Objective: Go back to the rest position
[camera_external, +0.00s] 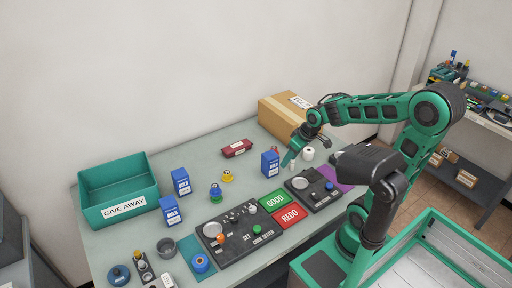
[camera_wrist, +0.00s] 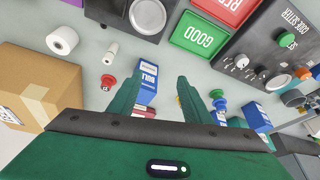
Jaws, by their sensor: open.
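My gripper (camera_external: 287,161) hangs over the back right part of the table (camera_external: 152,240), on a bent green arm. It is open, with no object visibly held. In the wrist view its two fingers (camera_wrist: 161,84) are spread apart. A blue box with a white label (camera_external: 270,164) stands just left of the gripper in the outside view. That box (camera_wrist: 148,80) shows beyond the fingers in the wrist view, partly hidden by the left finger. I cannot tell how far it is from the fingertips.
A cardboard box (camera_external: 284,115) stands behind the gripper. White rolls (camera_external: 308,154) stand to its right. GOOD (camera_external: 274,201) and REDO (camera_external: 290,216) pads and dark control panels (camera_external: 240,238) lie in front. A green GIVE AWAY bin (camera_external: 118,187) and two more blue boxes (camera_external: 181,182) are left.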

